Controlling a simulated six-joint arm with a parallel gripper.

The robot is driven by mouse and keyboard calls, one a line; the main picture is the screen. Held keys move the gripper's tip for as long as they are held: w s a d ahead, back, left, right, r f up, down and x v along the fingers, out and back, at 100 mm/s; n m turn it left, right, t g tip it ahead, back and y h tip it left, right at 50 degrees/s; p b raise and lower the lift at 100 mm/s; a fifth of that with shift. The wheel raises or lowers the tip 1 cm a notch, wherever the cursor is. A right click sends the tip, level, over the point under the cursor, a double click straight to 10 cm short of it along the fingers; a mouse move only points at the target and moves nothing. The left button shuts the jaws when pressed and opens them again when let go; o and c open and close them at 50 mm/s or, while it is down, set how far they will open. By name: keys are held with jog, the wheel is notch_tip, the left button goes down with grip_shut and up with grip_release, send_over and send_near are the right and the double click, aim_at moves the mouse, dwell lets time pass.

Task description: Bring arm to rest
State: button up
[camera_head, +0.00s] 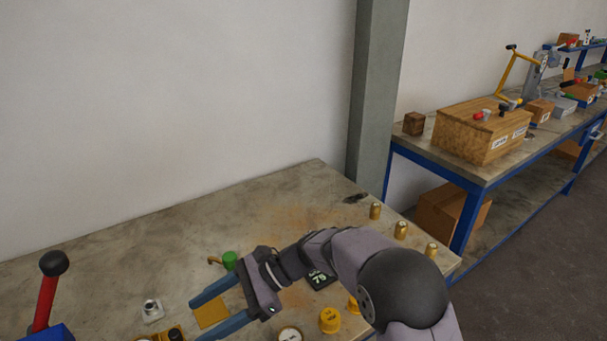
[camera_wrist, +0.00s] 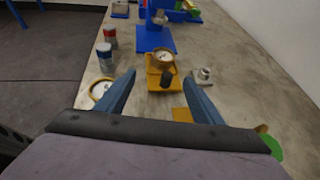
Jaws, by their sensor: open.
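My gripper (camera_head: 215,303) is open, with its two blue fingers apart and nothing between them. It is above the worktable (camera_head: 120,247) and points to the left in the head view. My arm hides part of the table's right side.
A red lever with a black ball (camera_head: 47,290) stands at the lower left. A green part (camera_head: 229,260) sits beside my gripper. Several brass cylinders (camera_head: 401,230) line the table's right edge. The table's back left is clear.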

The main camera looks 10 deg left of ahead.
jog(key=s+d+r+n+t+h+p, duration=0.1)
jog(key=d+n+t+h+p, duration=0.1)
jog(key=d, duration=1.2)
jog(key=s+d+r+n+t+h+p, duration=0.1)
jog(key=d+n+h+p, duration=0.4)
jog(key=d, duration=0.9)
jog(key=s+d+r+n+t+h+p, duration=0.1)
jog(key=s+d+n+t+h+p, duration=0.2)
jog(key=d, duration=1.1)
jog(key=shift+s+d+r+n+t+h+p, duration=0.25)
jog(key=shift+r+n+t+h+p, duration=0.25)
jog(key=shift+p, duration=0.35)
jog(key=shift+f, duration=0.1)
